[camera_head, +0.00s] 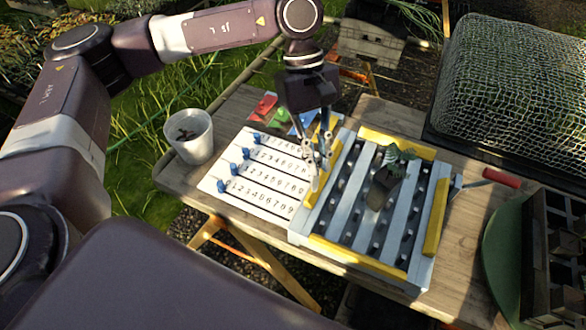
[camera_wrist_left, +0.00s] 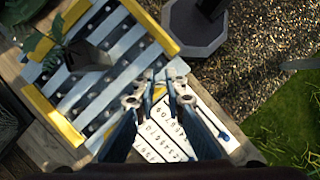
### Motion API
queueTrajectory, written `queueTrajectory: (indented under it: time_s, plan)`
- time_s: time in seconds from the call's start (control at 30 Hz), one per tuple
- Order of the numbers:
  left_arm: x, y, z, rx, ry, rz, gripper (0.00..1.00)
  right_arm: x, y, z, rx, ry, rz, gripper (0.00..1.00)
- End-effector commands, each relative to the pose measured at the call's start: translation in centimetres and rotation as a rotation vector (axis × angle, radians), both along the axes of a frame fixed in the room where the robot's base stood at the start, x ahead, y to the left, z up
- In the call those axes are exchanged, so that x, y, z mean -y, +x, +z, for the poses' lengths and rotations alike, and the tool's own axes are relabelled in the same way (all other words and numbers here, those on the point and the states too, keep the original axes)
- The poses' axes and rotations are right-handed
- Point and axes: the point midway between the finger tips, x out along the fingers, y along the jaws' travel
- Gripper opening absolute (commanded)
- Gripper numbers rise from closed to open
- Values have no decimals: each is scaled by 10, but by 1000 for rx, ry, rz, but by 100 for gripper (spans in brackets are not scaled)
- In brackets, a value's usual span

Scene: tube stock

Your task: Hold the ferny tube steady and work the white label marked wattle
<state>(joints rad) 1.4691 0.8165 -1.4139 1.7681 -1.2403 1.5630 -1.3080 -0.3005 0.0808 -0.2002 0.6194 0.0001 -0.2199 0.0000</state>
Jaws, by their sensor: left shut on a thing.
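The ferny tube is a dark pot (camera_head: 382,190) with green leaves, leaning in the slatted tray (camera_head: 345,193); it also shows in the left wrist view (camera_wrist_left: 88,54). My left gripper (camera_head: 318,168) is over the tray's left edge, left of the tube and apart from it. Its fingers are shut on a small white label (camera_head: 315,184), whose marking is too small to read. In the left wrist view the fingertips (camera_wrist_left: 163,85) are close together beside the tray. My right gripper is in neither view.
A white board with numbered rows (camera_head: 262,173) and blue pegs lies left of the tray. A white cup (camera_head: 191,140) stands at the table's left edge. A red-handled tool (camera_head: 500,177) lies at the right, near a dark wooden crate (camera_head: 555,245). A mesh cover (camera_head: 515,85) is behind.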

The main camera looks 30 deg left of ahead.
Motion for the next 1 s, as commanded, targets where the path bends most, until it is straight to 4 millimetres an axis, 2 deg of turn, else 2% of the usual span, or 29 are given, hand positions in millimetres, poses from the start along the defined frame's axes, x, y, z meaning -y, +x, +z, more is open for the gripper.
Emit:
queueTrajectory:
  time_s: [0.3,1.0]
  plan:
    - [39,33,20,3,-2,551,4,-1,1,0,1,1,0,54]
    - [120,81,74,6,-2,1574,4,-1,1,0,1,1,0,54]
